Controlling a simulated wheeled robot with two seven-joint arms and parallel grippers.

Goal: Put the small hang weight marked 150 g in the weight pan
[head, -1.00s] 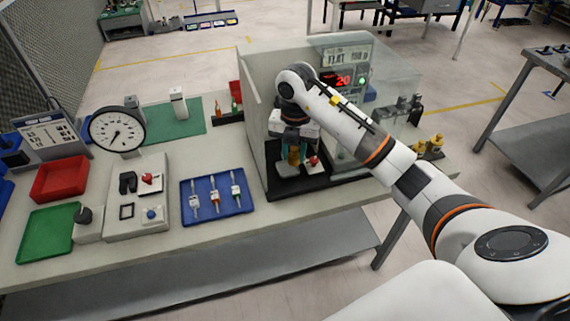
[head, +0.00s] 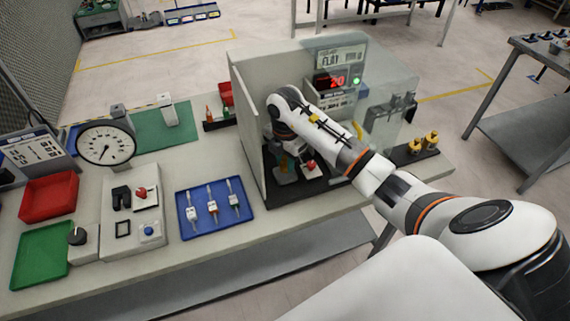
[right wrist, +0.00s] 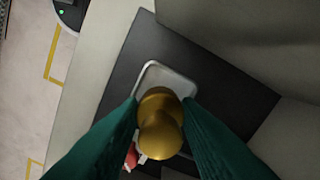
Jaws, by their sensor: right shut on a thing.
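My right gripper (head: 284,166) is inside the clear-walled enclosure, low over the weight pan. In the right wrist view its green fingers (right wrist: 162,125) are shut on a brass hang weight (right wrist: 160,122). The weight is seen from above over the pale metal weight pan (right wrist: 152,72); I cannot tell whether it touches the pan. Its marking is not readable. In the head view my wrist and fingers largely hide the weight. Two more brass weights (head: 431,140) stand on a dark holder at the right. My left gripper is not in view.
The enclosure's side wall (head: 247,125) rises close left of my wrist. A red knob (head: 310,165) is beside the pan. A display (head: 335,80) reads 20. A blue tray (head: 185,229), a white control panel, a dial gauge (head: 105,145), and red and green trays stand left.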

